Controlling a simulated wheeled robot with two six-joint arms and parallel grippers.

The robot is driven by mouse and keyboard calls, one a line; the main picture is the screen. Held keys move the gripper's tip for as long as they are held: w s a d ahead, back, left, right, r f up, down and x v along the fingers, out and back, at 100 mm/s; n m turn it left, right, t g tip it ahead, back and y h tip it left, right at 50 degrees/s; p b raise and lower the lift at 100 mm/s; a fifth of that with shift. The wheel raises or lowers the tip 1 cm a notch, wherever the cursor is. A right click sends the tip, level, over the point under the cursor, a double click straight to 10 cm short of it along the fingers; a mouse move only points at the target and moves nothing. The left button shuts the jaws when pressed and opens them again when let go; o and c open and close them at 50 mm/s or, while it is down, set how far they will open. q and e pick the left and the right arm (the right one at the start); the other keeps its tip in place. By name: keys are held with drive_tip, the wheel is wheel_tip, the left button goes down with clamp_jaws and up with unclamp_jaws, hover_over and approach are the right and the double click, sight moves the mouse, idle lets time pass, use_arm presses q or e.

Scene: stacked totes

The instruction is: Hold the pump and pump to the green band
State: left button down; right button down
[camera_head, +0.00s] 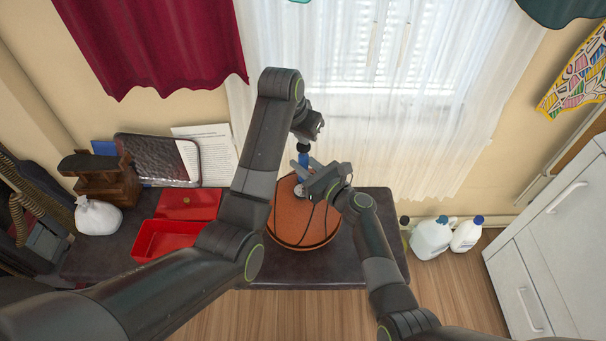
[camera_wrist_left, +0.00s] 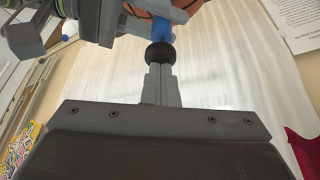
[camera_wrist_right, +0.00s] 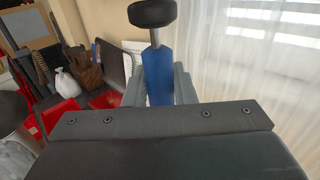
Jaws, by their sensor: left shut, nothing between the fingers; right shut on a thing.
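The pump has a blue body (camera_wrist_right: 157,75), a thin metal rod and a black knob (camera_wrist_right: 152,13) on top. It stands upright on an orange basketball (camera_head: 300,222) in the head view. My right gripper (camera_head: 306,170) is shut around the blue body. A short length of rod shows between body and knob in the right wrist view. My left gripper (camera_wrist_left: 160,80) is shut and empty, its fingertips at the black knob (camera_wrist_left: 160,54); I cannot tell if they touch it. No green band is visible; my right gripper hides part of the body.
The ball rests on a dark tabletop (camera_head: 350,270). To the left are an open red box (camera_head: 165,240), a white sack (camera_head: 98,216) and a dark tray (camera_head: 158,160). White jugs (camera_head: 431,238) stand right of the table. A white curtain (camera_head: 350,130) hangs behind.

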use_arm(q)
drive_tip(key=shift+f, duration=0.65)
drive_tip(key=shift+r, duration=2.8)
drive_tip(key=shift+f, duration=0.15)
idle(0.7)
drive_tip(key=shift+f, duration=2.55)
drive_tip(key=shift+r, duration=2.7)
